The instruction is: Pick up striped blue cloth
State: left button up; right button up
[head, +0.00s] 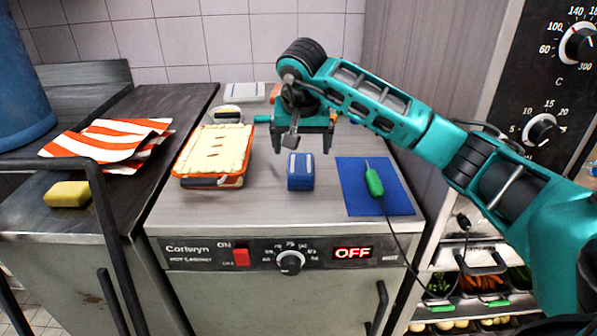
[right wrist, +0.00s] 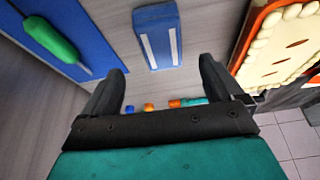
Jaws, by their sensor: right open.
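The striped blue cloth (head: 300,171) is a small folded blue block with white stripes, lying on the steel cabinet top. In the right wrist view the cloth (right wrist: 157,36) shows two white stripes and lies just beyond the fingertips. My right gripper (head: 302,146) is open and empty, pointing down above and slightly behind the cloth. In the right wrist view the gripper's fingers (right wrist: 163,76) are spread apart, with a gap to the cloth. My left gripper is not in view.
An orange-rimmed pie dish (head: 183,170) stands left of the cloth. A blue mat (head: 350,190) with a green-handled, corded tool (head: 374,181) lies right. An orange-striped cloth (head: 110,140) and yellow sponge (head: 67,194) lie on the dark left counter. Small items stand behind.

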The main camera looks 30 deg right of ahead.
aim_at(301, 164)
jog(key=x, duration=0.3)
jog(key=shift+x, duration=2.6)
jog(key=shift+a+f, duration=0.15)
jog(key=shift+f, duration=0.1)
jog(key=shift+c, duration=0.4)
jog(key=c, duration=1)
jog(key=shift+o, duration=0.2)
jog(key=shift+r, duration=0.1)
notch_tip(301, 164, up, 20)
jog(key=p, duration=0.1)
jog(key=shift+r, duration=0.15)
